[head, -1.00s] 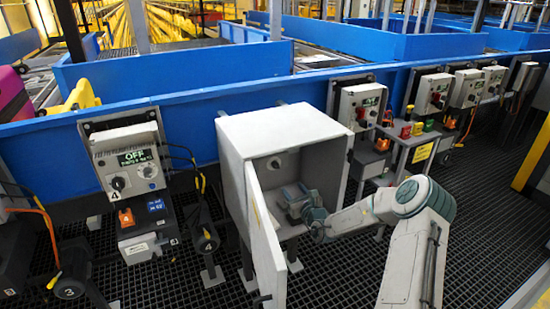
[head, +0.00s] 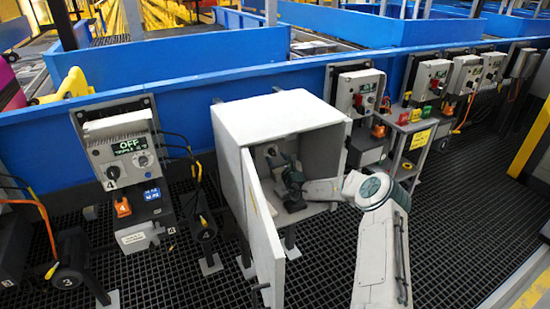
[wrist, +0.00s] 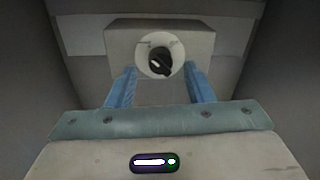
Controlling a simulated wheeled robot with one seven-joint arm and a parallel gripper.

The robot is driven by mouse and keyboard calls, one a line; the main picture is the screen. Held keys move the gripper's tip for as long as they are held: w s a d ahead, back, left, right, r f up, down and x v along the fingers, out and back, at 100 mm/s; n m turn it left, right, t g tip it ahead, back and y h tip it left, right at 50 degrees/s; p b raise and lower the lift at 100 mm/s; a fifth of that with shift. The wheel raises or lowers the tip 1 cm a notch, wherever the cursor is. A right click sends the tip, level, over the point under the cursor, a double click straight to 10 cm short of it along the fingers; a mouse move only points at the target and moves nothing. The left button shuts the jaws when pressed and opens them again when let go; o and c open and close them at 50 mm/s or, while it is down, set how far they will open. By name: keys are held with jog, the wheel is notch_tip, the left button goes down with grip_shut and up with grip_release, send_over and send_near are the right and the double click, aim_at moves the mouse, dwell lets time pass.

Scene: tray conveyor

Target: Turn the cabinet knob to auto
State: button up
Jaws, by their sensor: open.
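The grey cabinet (head: 228,122) stands in the middle of the head view with its door (head: 262,235) swung open toward me. The cabinet knob (wrist: 161,61) is black with a light pointer mark, on a round pale plate on a grey box (wrist: 120,42) inside. The pointer's label is too small to read. My gripper (wrist: 160,88) is inside the cabinet, its two blue fingers apart, one to each side below the knob. The fingers look short of the knob and nothing is between them.
The open door stands close on the left of my arm, and the cabinet walls surround my gripper. A control box reading OFF (head: 128,148) hangs left of the cabinet. A small stand (head: 415,130) with coloured items is at the right.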

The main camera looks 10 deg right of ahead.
jog(key=shift+x, duration=1.05)
jog(key=c, duration=1)
